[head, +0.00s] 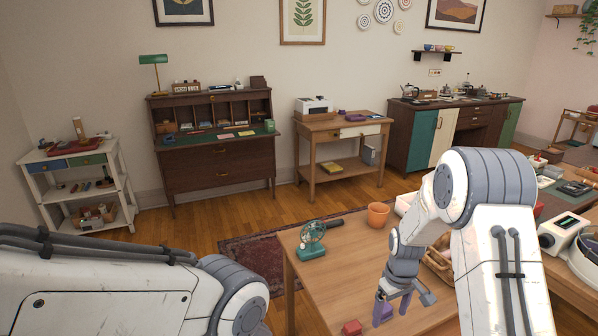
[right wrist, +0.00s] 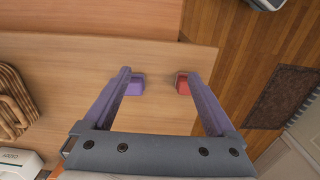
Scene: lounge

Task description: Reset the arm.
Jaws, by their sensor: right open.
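My right arm reaches over the wooden table (head: 330,262). Its gripper (head: 392,308) is open, pointing down over the table. In the right wrist view the open gripper (right wrist: 158,82) has nothing between its two purple fingers. A purple block (right wrist: 137,88) shows by the left fingertip and a red block (right wrist: 183,86) by the right one; I cannot tell whether they touch. In the head view the red block (head: 352,327) lies near the bottom edge, left of the gripper, and the purple block (head: 387,313) shows among the fingers. My left arm crosses the lower left; its gripper is out of view.
A wicker basket (head: 438,262) is close to the right forearm. A white device (head: 560,236) stands at the right. The table's left middle is clear.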

